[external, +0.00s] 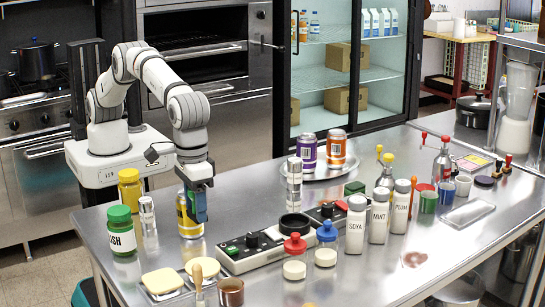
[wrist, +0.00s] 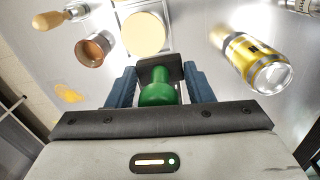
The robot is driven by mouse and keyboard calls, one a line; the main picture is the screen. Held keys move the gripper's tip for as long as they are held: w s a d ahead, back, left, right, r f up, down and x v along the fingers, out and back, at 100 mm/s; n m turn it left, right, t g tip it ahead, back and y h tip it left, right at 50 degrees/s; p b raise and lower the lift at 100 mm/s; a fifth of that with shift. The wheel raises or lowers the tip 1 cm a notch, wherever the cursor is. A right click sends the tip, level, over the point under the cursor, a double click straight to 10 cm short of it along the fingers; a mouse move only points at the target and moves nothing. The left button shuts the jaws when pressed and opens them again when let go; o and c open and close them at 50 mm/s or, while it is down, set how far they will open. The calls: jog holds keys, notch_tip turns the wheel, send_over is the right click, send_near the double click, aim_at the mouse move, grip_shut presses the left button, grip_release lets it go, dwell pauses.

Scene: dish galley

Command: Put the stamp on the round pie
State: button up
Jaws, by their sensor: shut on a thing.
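In the wrist view my gripper (wrist: 153,88) has its blue fingers closed on a stamp (wrist: 156,92) with a green knob and a dark block. In the external view my gripper (external: 197,208) points down above the counter in front of the yellow can; the stamp cannot be made out there. The round pie (wrist: 143,33), pale yellow, lies ahead of the gripper in the wrist view. It appears to be the right one of two pale pies (external: 203,267) on the near left counter. The other pie (external: 162,281) lies to its left. Gripper and pies are apart.
A yellow can (external: 188,226) stands close by the fingers. A copper mug (external: 230,291) and a wooden-handled tool (external: 197,276) stand in front of the pies. A green-lidded jar (external: 122,232) is at left. A switch panel (external: 250,252) lies to the right.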

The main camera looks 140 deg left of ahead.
aim_at(196, 259)
jog(key=shift+d+f, duration=0.15)
jog(key=shift+d, duration=0.4)
notch_tip(196, 259, down, 10)
jog(key=shift+r+p, duration=0.2)
jog(key=shift+p, duration=0.9)
jog(key=shift+c, duration=0.2)
jog(key=shift+f, duration=0.2)
jog(key=o, duration=1)
jog(key=shift+r, duration=0.1)
